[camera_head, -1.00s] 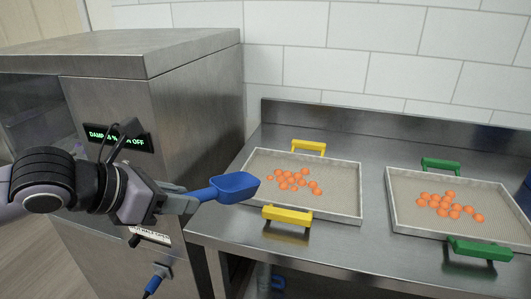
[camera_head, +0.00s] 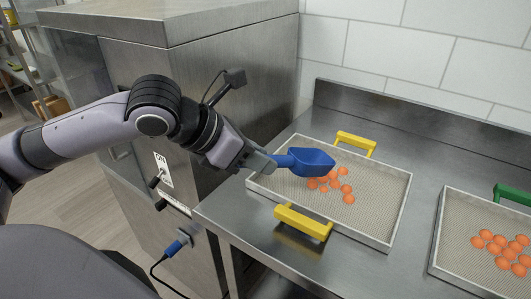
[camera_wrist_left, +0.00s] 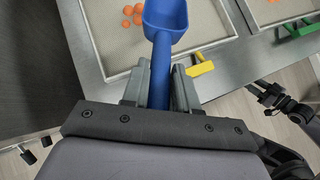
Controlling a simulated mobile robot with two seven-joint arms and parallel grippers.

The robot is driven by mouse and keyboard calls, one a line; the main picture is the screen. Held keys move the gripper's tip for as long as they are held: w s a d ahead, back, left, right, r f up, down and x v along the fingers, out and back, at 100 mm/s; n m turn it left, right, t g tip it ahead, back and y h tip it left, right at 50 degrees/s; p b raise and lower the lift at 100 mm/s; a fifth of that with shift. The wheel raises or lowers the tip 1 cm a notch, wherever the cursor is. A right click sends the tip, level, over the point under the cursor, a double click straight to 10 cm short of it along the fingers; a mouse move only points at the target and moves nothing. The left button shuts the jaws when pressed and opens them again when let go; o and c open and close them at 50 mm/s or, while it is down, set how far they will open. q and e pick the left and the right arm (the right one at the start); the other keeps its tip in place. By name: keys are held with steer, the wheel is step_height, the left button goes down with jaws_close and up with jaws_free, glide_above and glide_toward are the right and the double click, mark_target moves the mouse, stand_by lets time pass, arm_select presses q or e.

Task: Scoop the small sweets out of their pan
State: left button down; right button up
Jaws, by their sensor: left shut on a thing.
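My left gripper (camera_head: 262,163) is shut on the handle of a blue scoop (camera_head: 310,160). The scoop's bowl is above the left part of the yellow-handled pan (camera_head: 388,205) and hides part of what lies under it. Several small orange sweets (camera_head: 347,197) lie in that pan, close to the scoop's front edge. The left wrist view shows the scoop (camera_wrist_left: 163,50) between my fingers (camera_wrist_left: 160,88), with orange sweets (camera_wrist_left: 133,13) left of the bowl. I cannot tell whether the scoop touches the pan floor. The right gripper is not clearly seen.
A second pan (camera_head: 460,255) with green handles (camera_head: 512,194) and larger-looking orange sweets stands to the right on the steel table (camera_head: 320,270). A steel machine (camera_head: 255,85) stands at the left. The yellow handle (camera_head: 303,222) rises at the pan's front.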

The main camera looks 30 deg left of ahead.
arm_select(q)
steer(key=shift+f+b, duration=0.35)
steer(key=shift+f, duration=0.05)
steer(key=f+b, duration=0.4)
steer(key=f, duration=0.1)
steer(key=shift+w+d+b, duration=0.2)
steer(key=shift+w+b, duration=0.15)
steer(key=shift+w+f, duration=0.1)
steer(key=shift+f, duration=0.15)
steer(key=shift+w+d+p, duration=0.15)
steer(key=shift+p, duration=0.35)
step_height(320, 180, up, 3)
steer(key=p, duration=0.3)
steer(key=shift+f, duration=0.1)
step_height(320, 180, up, 4)
steer(key=p, duration=0.5)
steer(key=shift+f, duration=0.2)
